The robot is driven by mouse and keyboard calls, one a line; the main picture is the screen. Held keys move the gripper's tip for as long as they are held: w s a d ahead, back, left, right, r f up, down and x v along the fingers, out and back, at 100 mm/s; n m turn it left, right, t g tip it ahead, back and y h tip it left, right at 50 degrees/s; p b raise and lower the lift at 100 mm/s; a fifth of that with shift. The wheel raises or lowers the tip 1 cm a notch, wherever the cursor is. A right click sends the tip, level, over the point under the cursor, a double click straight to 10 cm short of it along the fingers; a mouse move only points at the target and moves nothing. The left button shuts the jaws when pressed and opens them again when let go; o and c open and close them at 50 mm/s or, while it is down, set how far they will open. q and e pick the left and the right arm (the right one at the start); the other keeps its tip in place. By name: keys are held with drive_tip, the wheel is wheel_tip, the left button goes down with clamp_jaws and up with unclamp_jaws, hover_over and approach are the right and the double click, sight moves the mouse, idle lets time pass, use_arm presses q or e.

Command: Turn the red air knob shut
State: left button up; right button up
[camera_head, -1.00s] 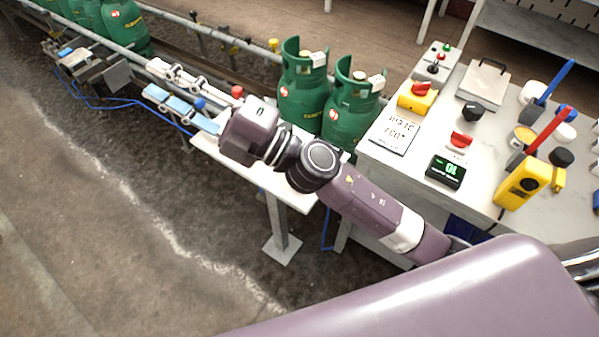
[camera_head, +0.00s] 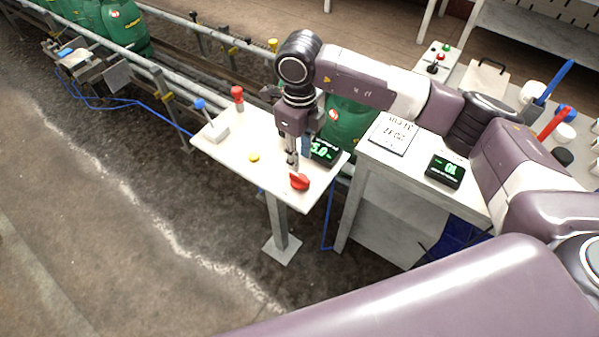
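A red knob (camera_head: 299,181) sits near the front right corner of a small white table (camera_head: 233,152). My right gripper (camera_head: 292,164) comes down from above, with its fingertips at or just above the back left of the knob. I cannot tell whether they touch it. The fingers look narrow and close together, but their gap does not show clearly. My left gripper is not in view.
On the small table are a red-capped post (camera_head: 237,93), a blue-tipped lever (camera_head: 203,107), a yellow button (camera_head: 254,157) and a lit display (camera_head: 324,151) partly behind my gripper. A larger white bench with another display (camera_head: 445,171) stands right. Green cylinders (camera_head: 346,122) stand behind.

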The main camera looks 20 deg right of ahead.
sight(299, 176)
wheel_tip(299, 176, down, 8)
drive_tip(key=shift+r+p, duration=0.2)
drive_tip(key=shift+p, duration=0.5)
clamp_jaws()
